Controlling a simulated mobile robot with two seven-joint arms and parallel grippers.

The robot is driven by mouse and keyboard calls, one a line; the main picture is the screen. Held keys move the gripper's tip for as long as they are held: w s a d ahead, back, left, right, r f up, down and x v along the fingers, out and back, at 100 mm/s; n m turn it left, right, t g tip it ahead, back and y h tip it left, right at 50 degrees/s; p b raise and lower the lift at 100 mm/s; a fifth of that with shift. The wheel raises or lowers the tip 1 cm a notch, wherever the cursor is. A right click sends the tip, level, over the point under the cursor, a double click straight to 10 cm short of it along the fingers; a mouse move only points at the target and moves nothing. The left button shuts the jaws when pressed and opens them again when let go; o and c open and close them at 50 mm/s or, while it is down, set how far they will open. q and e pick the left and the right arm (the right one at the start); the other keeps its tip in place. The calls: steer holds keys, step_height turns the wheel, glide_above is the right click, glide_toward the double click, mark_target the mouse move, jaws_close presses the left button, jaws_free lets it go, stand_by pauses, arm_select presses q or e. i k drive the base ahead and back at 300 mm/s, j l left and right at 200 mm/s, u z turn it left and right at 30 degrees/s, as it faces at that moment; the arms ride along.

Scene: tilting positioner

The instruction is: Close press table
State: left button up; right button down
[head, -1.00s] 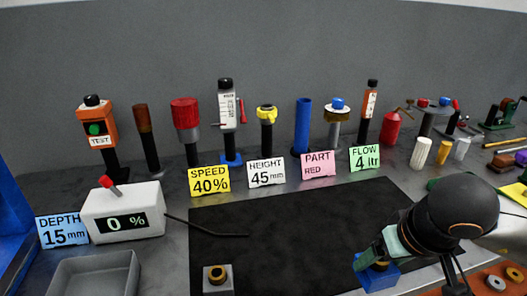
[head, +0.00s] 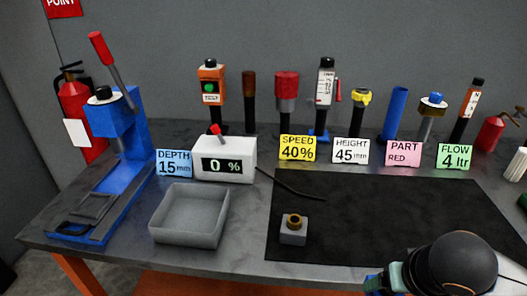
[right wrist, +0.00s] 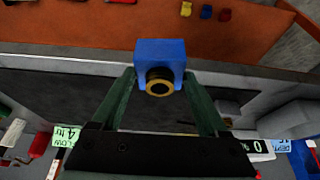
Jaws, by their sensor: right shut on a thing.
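The blue press (head: 122,135) stands at the left end of the bench in the head view, its red-handled lever (head: 104,54) raised. Its grey sliding table (head: 92,207) lies low on the blue base and reaches out toward the front, with a dark loop at its front end. My right gripper (right wrist: 160,76) is shut on a blue block (right wrist: 151,50) with a dark, brass-rimmed round part on it. In the head view my right wrist is at the bottom right, far from the press, and its fingers are mostly cut off. My left gripper is not in view.
A grey tray (head: 188,239) and a 0 % display box (head: 226,163) stand right of the press. A grey block with a brass ring (head: 293,232) sits on the black mat (head: 390,215). Sign cards and several upright tools line the back. The middle of the mat is clear.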

mark_target(93, 206)
steer(key=u, duration=2)
